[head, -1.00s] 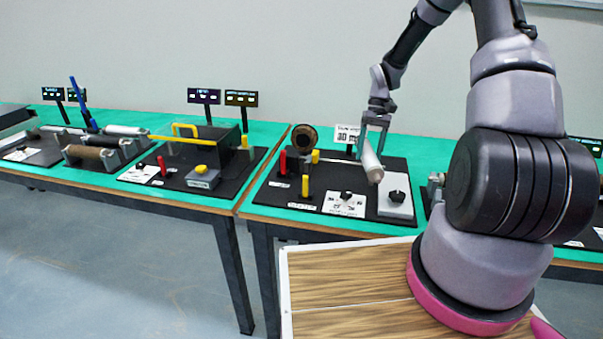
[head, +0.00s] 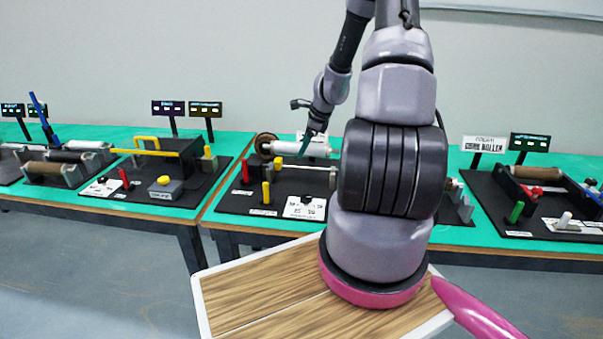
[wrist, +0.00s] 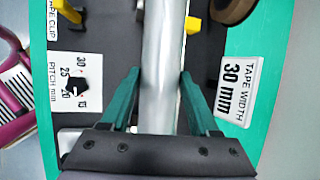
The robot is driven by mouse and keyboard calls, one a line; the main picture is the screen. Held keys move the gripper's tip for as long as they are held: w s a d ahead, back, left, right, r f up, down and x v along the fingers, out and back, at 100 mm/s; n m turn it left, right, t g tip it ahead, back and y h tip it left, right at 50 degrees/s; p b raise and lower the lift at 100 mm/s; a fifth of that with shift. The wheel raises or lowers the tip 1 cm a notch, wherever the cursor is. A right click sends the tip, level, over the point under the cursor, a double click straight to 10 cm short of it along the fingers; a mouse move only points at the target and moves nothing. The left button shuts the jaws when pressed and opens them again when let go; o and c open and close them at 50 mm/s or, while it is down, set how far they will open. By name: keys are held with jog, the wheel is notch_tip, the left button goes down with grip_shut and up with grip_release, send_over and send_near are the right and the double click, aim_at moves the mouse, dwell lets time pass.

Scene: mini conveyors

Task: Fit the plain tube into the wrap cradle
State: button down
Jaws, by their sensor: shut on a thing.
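My gripper (wrist: 159,95) has teal fingers on both sides of a plain pale tube (wrist: 161,50) and is shut on it. In the head view, the tube (head: 285,148) lies roughly level above the back of the black station board, pointing left toward the brown tape roll (head: 264,142). My gripper (head: 310,146) is near the tube's right part, partly hidden by my arm. A thin grey rod (head: 312,167) shows lower on this board. I cannot tell which part is the wrap cradle; my arm hides the board's right side.
The board carries red (head: 245,171) and yellow (head: 266,192) posts. A tape width sign (wrist: 238,90) stands close right of my gripper in the wrist view, and a pitch dial card (wrist: 74,82) lies to the left. Other stations (head: 535,200) stand on both sides.

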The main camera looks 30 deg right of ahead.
notch_tip(320, 180, down, 8)
jog(key=shift+f, duration=0.1)
dwell(0.4)
jog(key=shift+c, duration=0.6)
grip_release()
jog(key=shift+f, duration=0.1)
